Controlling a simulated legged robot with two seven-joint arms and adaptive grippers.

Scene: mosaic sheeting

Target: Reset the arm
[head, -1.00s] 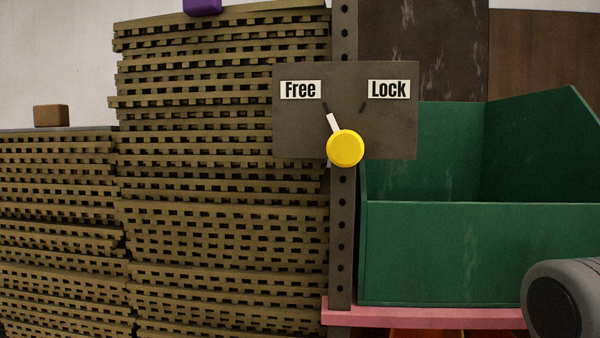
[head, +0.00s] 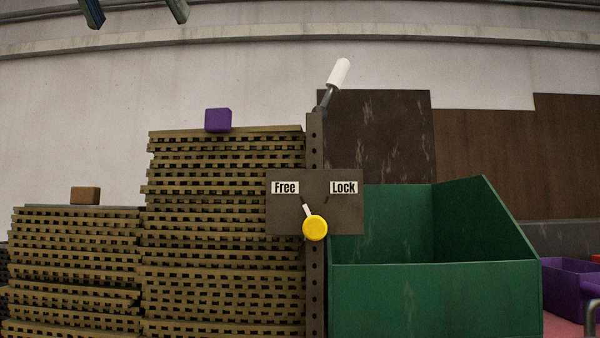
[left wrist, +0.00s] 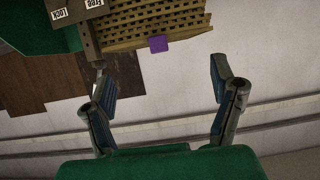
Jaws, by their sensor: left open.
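My left gripper (head: 135,12) shows only as two dark fingertips at the top left edge of the head view, high above the stacks. In the left wrist view the left gripper (left wrist: 162,72) has its fingers spread wide, with nothing between them. A yellow knob (head: 315,228) with a white pointer sits on a dark plate (head: 345,212). The pointer leans toward the "Free" label (head: 285,188), away from the "Lock" label (head: 343,188). A white-handled lever (head: 338,74) rises tilted from the top of the post (head: 315,285). My right gripper is out of view.
Tall stacks of slatted sheets (head: 222,190) stand left, with a purple block (head: 218,120) and a brown block (head: 85,195) on top. A green bin (head: 435,300) stands right of the post. A purple bin (head: 568,285) is far right. The space before the upper wall is open.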

